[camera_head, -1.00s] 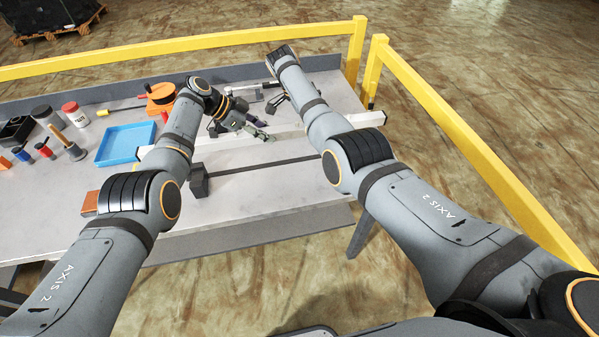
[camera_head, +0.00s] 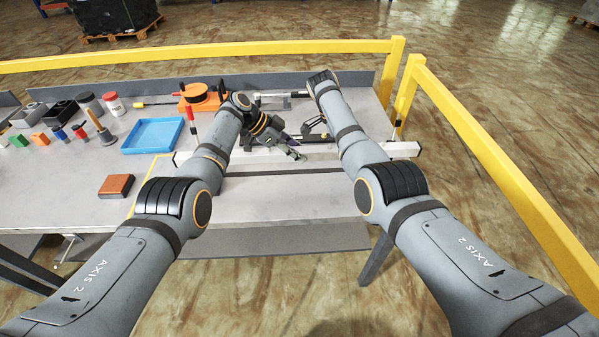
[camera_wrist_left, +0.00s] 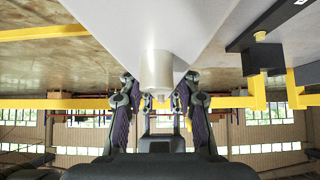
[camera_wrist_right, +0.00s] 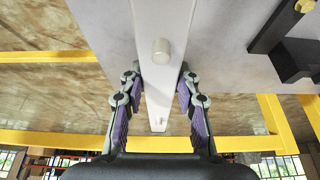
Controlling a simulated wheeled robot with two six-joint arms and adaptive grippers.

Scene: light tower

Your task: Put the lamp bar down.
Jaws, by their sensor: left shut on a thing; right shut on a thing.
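The lamp bar is a long white beam (camera_head: 328,151) lying crosswise over the right part of the workbench (camera_head: 270,200).
A blue tray (camera_head: 152,135), an orange reel (camera_head: 200,98), an orange-brown block (camera_head: 117,186) and several small items stand on the left. A dark strip (camera_head: 280,173) shows in front of the bar. Yellow rails (camera_head: 480,155) run behind and right of the bench.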

